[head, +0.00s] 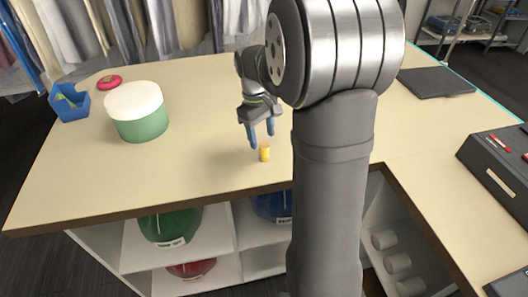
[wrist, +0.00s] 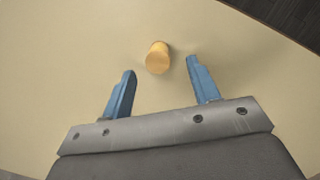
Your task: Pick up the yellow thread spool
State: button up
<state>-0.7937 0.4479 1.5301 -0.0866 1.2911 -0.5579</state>
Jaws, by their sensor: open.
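The yellow thread spool (head: 264,153) stands on the beige table near its front edge. My gripper (head: 262,139) has blue fingers pointing down, just above and behind the spool in the head view. In the wrist view the fingers of my gripper (wrist: 160,66) are spread apart with nothing between them. The spool is not touched by either finger, as far as I can see.
A green jar with a white lid (head: 137,112), a blue holder (head: 70,103) and a red round item (head: 109,82) stand at the left. A dark flat pad (head: 435,82) and a dark case (head: 500,165) are at the right. The table around the spool is clear.

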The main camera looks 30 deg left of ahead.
aim_at(264, 145)
jog(key=shift+w+d+f, duration=0.1)
jog(key=shift+d+f, duration=0.15)
jog(key=shift+f, duration=1.4)
jog(key=shift+d+f, duration=0.2)
jog(key=shift+f, duration=1.4)
jog(key=c, duration=1)
